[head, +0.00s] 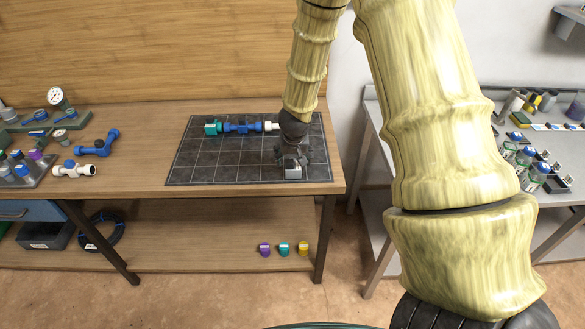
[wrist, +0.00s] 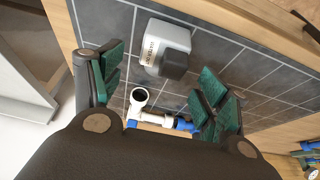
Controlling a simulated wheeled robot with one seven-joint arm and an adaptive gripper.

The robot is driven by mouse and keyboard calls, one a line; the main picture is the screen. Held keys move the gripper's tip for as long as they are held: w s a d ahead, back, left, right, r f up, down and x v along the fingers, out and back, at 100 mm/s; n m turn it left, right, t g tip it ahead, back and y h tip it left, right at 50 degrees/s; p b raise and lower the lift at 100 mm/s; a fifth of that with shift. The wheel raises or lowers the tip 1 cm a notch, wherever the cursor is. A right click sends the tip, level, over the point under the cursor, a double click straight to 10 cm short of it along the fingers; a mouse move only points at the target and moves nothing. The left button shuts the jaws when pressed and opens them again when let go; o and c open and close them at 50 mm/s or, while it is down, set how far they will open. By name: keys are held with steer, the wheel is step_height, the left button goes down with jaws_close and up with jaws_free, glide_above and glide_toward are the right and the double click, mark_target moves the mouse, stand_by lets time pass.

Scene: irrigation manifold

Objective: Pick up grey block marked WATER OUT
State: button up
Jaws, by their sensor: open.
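In the head view the block (head: 293,172) is at the mat's front right. My gripper (wrist: 157,90) is open, its green-padded fingers apart to the left and right, with the block beyond and between them. In the head view my gripper (head: 292,155) is just above and behind the block. I see no contact with the block.
A white tee (wrist: 140,100) joined to blue fittings lies near the gripper; in the head view the blue-and-teal pipe row (head: 240,128) runs along the back of the mat. Loose fittings (head: 97,143) lie left on the table. The mat's front left is clear.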

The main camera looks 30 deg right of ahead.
steer(key=shift+w+d+f+p, duration=0.15)
steer(key=shift+f+p, duration=0.45)
steer(key=shift+f, duration=0.9)
steer(key=shift+x, duration=1.05)
steer(key=shift+c, duration=0.4)
steer(key=c, duration=1.4)
